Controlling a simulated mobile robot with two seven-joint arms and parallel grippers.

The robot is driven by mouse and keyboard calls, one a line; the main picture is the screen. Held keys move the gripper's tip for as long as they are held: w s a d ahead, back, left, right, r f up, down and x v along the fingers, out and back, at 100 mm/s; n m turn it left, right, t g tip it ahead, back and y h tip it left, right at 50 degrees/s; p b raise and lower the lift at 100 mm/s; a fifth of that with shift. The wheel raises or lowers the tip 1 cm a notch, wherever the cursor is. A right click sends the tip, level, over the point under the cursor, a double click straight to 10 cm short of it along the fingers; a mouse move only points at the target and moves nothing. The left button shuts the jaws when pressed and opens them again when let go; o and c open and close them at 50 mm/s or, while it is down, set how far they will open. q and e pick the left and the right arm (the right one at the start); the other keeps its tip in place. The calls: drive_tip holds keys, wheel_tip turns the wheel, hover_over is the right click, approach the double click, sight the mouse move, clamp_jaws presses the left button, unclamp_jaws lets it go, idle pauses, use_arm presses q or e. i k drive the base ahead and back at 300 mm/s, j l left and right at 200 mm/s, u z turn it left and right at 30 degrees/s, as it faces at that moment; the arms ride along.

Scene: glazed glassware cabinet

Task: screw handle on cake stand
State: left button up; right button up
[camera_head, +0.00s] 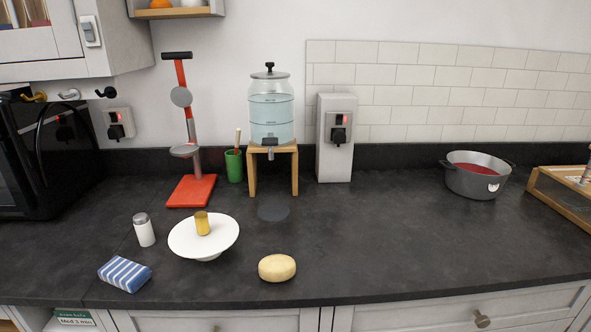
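The white cake stand (188,243) is on the dark worktop, left of the middle, with its low foot just showing beneath the round plate. A small gold cylinder (202,223) stands upright near the centre of the plate. It looks like the handle, but I cannot tell whether it is screwed on or only resting there. Neither of my grippers is in view.
Behind are a red-based press (192,190), green cup (234,166) and water dispenser (270,112). The right-hand worktop is largely clear.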

sight(183, 241)
drive_tip(key=i+j+z, duration=0.2)
drive_tip(key=j+z, duration=0.15)
drive_tip(key=j, duration=0.65)
drive_tip(key=j+z, duration=0.3)
drive_tip(key=j, duration=0.7)
